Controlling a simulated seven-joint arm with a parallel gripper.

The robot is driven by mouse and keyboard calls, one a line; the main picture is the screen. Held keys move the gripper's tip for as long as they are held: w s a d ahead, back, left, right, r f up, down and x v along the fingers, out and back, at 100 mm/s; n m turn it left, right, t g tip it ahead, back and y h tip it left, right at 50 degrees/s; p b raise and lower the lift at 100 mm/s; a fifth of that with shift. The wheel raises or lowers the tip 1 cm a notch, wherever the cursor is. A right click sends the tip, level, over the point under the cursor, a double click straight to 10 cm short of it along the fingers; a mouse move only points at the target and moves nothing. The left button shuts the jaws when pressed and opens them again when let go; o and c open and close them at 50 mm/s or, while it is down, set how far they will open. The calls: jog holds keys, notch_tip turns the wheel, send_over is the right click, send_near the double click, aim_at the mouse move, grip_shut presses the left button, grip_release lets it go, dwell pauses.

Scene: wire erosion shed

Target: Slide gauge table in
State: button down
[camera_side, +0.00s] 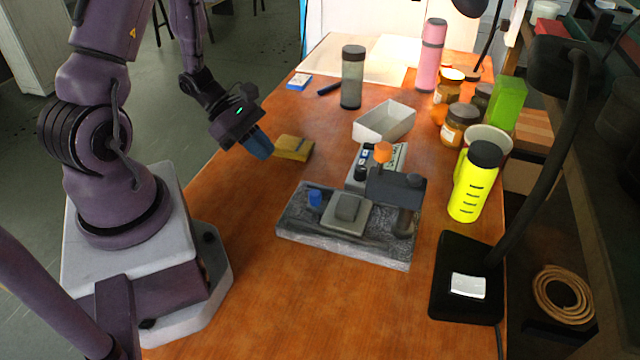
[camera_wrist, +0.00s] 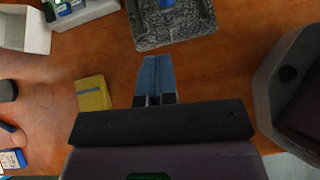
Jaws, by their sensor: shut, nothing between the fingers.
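The gauge (camera_side: 345,246) has a grey, stone-like base in the middle of the wooden table. In the wrist view my blue fingers (camera_wrist: 155,65) are together, and only the near part of the base (camera_wrist: 178,38) shows; the gauge table is out of view.
A pale open tray (camera_side: 386,121) and a white box with an orange-topped item (camera_side: 382,153) stand behind the gauge. Jars, a yellow bottle (camera_side: 474,182) and a black lamp (camera_side: 466,282) line the right. The front left table is clear.

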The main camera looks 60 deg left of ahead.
aim_at(346, 192)
jog(key=shift+n+y, duration=0.4)
jog(key=shift+n, duration=0.2)
jog(key=x, duration=0.9)
jog(key=shift+w+f, duration=0.15)
jog(key=shift+w, duration=0.3)
jog(key=w+d, duration=0.2)
jog(key=shift+w+d+f, duration=0.15)
jog(key=shift+w, duration=0.15)
jog(key=shift+w+d, duration=0.3)
jog(key=shift+w, duration=0.05)
jog(key=w+d, duration=0.3)
jog(key=shift+w+d, duration=0.35)
jog(key=shift+d, duration=0.05)
